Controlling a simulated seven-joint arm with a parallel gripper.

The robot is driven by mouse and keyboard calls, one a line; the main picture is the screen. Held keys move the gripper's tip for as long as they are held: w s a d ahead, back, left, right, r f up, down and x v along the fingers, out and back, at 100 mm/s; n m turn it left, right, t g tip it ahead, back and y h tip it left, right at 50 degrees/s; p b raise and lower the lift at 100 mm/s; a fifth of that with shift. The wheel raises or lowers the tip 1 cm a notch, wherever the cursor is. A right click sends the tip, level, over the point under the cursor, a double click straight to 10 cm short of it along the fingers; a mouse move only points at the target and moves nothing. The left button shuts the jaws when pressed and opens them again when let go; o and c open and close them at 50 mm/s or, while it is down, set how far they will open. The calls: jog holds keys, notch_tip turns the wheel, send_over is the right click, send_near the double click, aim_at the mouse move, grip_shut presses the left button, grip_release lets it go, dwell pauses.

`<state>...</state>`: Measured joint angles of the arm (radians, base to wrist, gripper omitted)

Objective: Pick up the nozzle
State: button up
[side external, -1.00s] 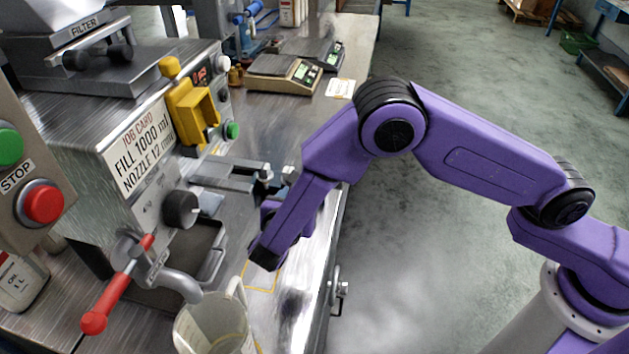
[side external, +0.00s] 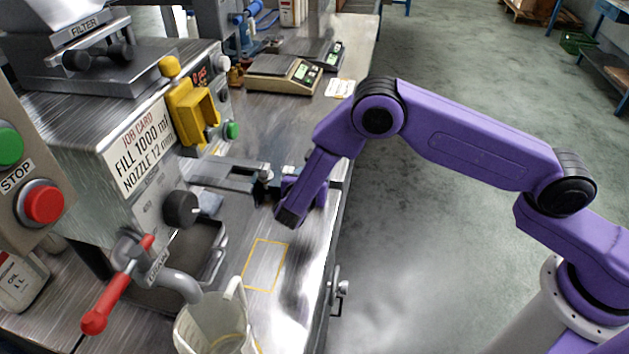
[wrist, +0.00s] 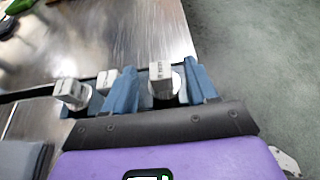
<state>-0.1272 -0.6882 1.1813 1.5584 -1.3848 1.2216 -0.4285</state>
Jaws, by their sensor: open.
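In the wrist view my gripper (wrist: 161,66) is open, with its two blue fingers on either side of a nozzle (wrist: 161,82) that has a pale, labelled block top. I cannot tell whether the fingers touch it. Two more nozzles with similar tops stand to the left, one at the far left (wrist: 70,92) and one close beside the left finger (wrist: 105,80). Their labels are too small to read. In the side view my purple wrist (side external: 302,202) is low at the nozzle rack on the bench, and it hides most of my fingers and the gripped area.
The filling machine's job card (side external: 140,150) reads "FILL 1000 ml, NOZZLE 12 mm". A pale jug (side external: 212,322) stands under the spout by a red-handled valve (side external: 112,295). A yellow-outlined bench area (side external: 265,265) is bare. Scales (side external: 285,72) stand farther back.

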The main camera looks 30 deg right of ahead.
jog(key=x, duration=0.2)
jog(key=shift+w+d, duration=0.15)
jog(key=shift+d, duration=0.05)
jog(key=shift+c, duration=0.3)
grip_shut()
jog(key=shift+r, duration=0.8)
jog(key=s+d+r, duration=0.4)
jog(key=s+r, duration=0.7)
jog(key=s, duration=0.2)
jog(key=shift+s, duration=0.25)
